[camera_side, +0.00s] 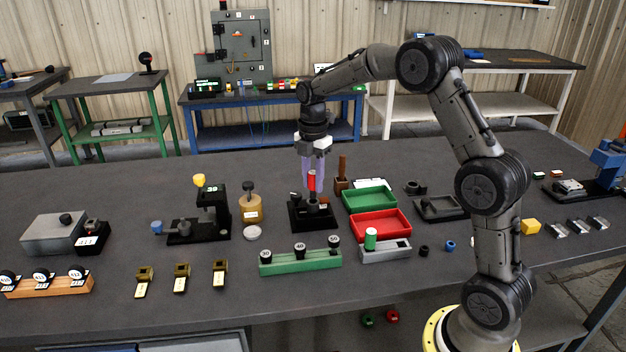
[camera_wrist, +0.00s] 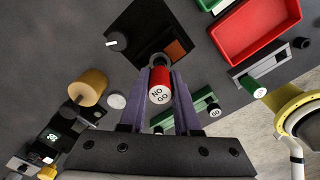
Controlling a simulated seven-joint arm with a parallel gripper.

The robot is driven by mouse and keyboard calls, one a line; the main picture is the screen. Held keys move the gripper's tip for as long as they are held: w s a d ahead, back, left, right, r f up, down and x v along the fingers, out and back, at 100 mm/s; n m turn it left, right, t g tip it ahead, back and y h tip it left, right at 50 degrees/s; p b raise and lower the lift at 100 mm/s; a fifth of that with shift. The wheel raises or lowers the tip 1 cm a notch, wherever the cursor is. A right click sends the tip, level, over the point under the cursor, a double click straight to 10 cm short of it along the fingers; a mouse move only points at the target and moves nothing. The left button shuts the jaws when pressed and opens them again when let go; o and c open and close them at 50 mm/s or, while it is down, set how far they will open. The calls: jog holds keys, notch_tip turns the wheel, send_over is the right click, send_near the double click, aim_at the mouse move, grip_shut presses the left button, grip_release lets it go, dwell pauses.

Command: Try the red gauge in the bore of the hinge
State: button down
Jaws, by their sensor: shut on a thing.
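The red gauge (camera_side: 312,181) is upright between the fingers of my gripper (camera_side: 313,178), which is shut on it. In the wrist view the gauge's red end (camera_wrist: 160,88) faces the camera and reads "NO GO", between the fingertips (camera_wrist: 160,83). The gauge is over a black fixture (camera_side: 311,216), also in the wrist view (camera_wrist: 145,32). Dark parts stand on the fixture directly below the gauge; I cannot make out the hinge or its bore clearly. The gauge's lower end is hidden, so I cannot tell whether it is in a bore.
A green tray (camera_side: 369,198) and a red tray (camera_side: 381,224) lie right of the fixture. A grey stand (camera_side: 388,252) holds a green gauge (camera_side: 371,239). A green rack (camera_side: 300,262) with black knobs is in front. Several small brass pieces (camera_side: 181,278) lie front left.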

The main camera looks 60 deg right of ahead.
aim_at(313, 172)
jog(key=shift+f, duration=0.7)
dwell(1.9)
jog(key=shift+r, duration=0.75)
jog(key=shift+f, duration=0.9)
dwell(2.2)
jog(key=shift+r, duration=2.95)
